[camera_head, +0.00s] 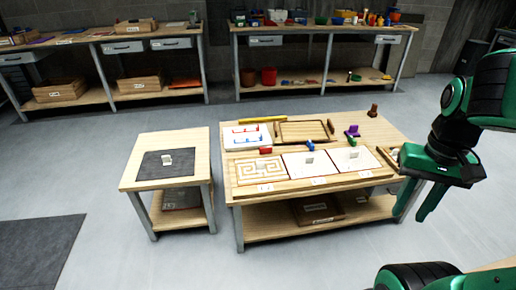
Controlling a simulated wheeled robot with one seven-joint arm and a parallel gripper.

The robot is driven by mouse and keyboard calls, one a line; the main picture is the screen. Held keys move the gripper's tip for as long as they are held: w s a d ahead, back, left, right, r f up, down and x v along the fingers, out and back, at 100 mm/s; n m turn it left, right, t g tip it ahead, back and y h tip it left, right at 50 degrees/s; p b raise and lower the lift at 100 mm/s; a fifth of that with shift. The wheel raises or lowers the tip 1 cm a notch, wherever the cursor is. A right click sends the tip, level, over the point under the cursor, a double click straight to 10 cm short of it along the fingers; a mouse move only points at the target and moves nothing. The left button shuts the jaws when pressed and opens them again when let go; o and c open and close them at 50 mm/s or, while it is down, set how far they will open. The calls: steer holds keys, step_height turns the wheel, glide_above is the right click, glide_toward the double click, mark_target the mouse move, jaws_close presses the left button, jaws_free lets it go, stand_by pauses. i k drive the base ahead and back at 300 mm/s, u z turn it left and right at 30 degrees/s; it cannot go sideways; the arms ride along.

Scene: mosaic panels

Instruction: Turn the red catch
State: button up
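A small red block (265,151), which looks like the red catch, sits at the back edge of the left panel (246,175) on the middle table. That panel is pale with a maze-like line pattern. The block is too small here to tell which way it is turned. My gripper (408,215) hangs at the right, beyond the table's right end and well apart from the red block. Its two green fingers point down with a gap between them. I see nothing between them.
A blue piece (309,145) and a green piece (351,138) stand behind the other two panels. A white board (247,138) and wooden tray (303,131) lie farther back. A small side table (140,182) stands left. Grey floor is clear around both.

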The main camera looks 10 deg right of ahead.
mark_target(266, 150)
steer(key=z, duration=0.05)
steer(key=i, duration=1.55)
